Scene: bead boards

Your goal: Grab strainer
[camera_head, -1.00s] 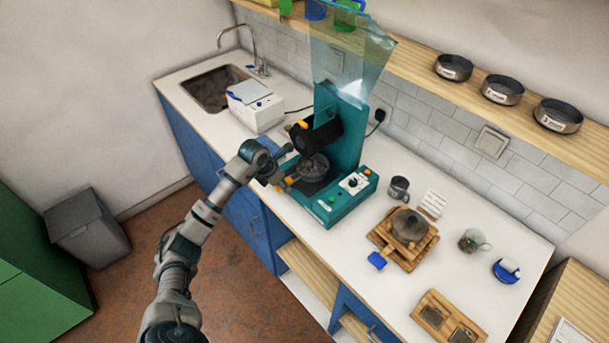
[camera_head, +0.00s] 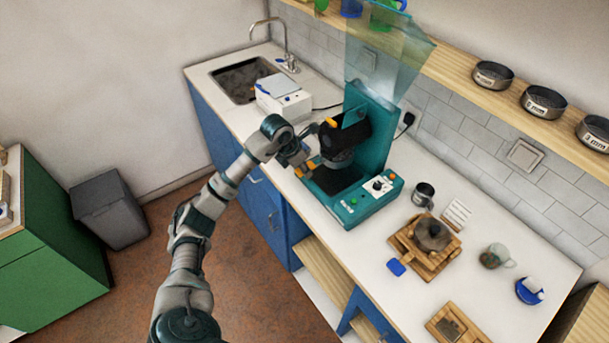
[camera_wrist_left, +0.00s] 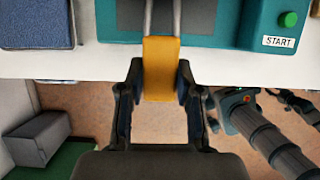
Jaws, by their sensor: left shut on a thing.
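The strainer (camera_head: 339,158), a round metal basket, is at the teal machine (camera_head: 372,205), just under its dark drum (camera_head: 345,138). A dark square plate (camera_head: 334,180) shows below it. My left gripper (camera_head: 307,164) is shut on the strainer's orange-yellow handle. In the left wrist view the handle (camera_wrist_left: 159,70) sits between both fingers (camera_wrist_left: 159,88), with two metal rods running from it toward the machine; the basket is out of that view.
A white box (camera_head: 283,98) and sink (camera_head: 245,80) are to the left.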

